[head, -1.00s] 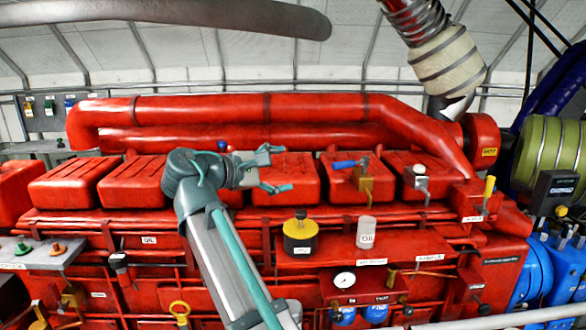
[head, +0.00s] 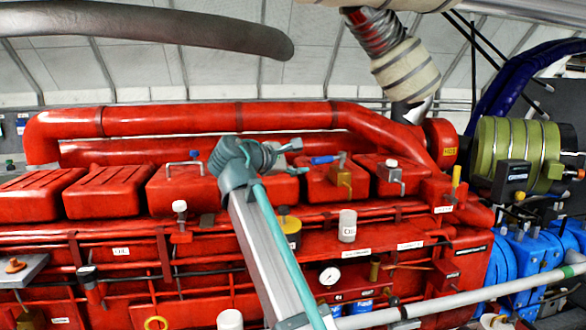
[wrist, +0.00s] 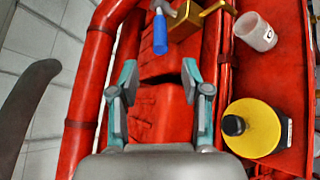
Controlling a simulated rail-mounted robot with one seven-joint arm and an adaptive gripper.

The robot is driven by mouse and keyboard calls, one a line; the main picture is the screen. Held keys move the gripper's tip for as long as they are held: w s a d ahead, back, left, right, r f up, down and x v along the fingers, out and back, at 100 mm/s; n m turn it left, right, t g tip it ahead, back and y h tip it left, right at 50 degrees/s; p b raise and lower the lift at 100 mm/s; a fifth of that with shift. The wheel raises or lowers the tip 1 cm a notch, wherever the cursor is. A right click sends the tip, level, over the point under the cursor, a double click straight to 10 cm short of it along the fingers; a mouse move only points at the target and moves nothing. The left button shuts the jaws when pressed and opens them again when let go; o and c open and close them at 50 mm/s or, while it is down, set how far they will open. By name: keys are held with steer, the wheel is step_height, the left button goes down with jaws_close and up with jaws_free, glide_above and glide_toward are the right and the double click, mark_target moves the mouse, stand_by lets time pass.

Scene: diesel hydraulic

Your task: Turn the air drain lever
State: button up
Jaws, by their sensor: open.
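A blue-handled lever (head: 325,160) sits on a brass valve block (head: 341,178) on top of the red engine. In the wrist view the blue handle (wrist: 160,34) and the brass block (wrist: 185,22) are at the top, ahead of my gripper. No readable label marks it as the air drain lever. My gripper (wrist: 160,82) is open and empty, its two teal fingers apart over a red cover. In the head view my gripper (head: 294,158) is just left of the blue handle, apart from it in the wrist view.
A yellow container with a black cap (wrist: 252,127) and a white cup (wrist: 255,32) stand on the red ledge to the right in the wrist view. A thick red pipe (head: 220,117) runs behind the covers. A yellow-handled lever (head: 456,175) stands farther right.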

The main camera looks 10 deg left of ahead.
mark_target(319, 159)
steer(key=p+x, duration=0.1)
steer(key=x, duration=0.4)
steer(key=p+x, duration=0.1)
steer(key=x, duration=0.4)
steer(key=shift+s+d+r, duration=0.1)
steer(key=shift+d+r, duration=0.1)
steer(key=shift+d, duration=0.1)
steer(key=shift+w+d+f+p, duration=0.25)
steer(key=shift+w+d+p, duration=0.1)
steer(key=shift+w, duration=0.25)
jaws_close()
